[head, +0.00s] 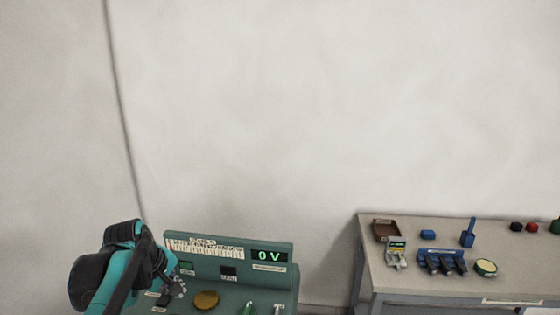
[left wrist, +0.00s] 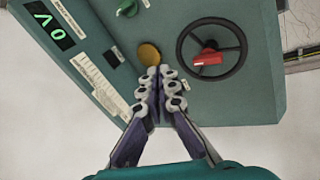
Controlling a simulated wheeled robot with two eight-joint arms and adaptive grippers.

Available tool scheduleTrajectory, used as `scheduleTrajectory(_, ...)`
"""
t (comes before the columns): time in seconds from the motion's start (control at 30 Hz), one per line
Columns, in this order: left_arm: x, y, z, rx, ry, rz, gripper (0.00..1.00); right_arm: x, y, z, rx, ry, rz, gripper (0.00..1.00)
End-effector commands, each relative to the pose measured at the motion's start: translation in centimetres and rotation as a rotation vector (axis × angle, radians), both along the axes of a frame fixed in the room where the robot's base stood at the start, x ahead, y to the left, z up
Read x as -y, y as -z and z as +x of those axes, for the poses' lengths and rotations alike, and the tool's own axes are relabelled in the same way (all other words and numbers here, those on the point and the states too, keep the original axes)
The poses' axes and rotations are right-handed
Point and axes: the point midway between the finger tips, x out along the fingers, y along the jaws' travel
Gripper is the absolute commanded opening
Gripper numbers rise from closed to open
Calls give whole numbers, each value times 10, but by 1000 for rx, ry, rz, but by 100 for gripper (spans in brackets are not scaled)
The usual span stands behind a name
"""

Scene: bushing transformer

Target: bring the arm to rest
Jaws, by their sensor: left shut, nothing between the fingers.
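My left arm comes in from the lower left in the head view, with its left gripper (head: 178,288) over the left part of a green control console (head: 284,250). In the left wrist view the left gripper (left wrist: 158,75) is shut and empty, its fingertips together just short of a round yellow-brown knob (left wrist: 148,54). The knob also shows in the head view (head: 206,299). I cannot tell whether the fingertips touch it. The console display (head: 269,256) reads "0 V". My right gripper is not in view.
The console carries a black handwheel with a red handle (left wrist: 208,58) and a green knob (left wrist: 127,8). On the right, a grey workbench (head: 400,285) holds a brown tray (head: 386,230), blue parts (head: 442,262) and a round yellow-rimmed item (head: 486,268). Above the console is bare wall.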

Motion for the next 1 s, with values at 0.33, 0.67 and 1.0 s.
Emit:
scheduleTrajectory(0.33, 64, 95, -138, 164, 643, 415, 0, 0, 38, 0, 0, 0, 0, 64)
scheduleTrajectory(0.67, 77, 153, -190, 230, 937, 626, 0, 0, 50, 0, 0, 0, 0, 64)
scheduleTrajectory(1.0, 78, 154, -190, 232, 940, 630, 0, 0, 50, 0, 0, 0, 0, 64)
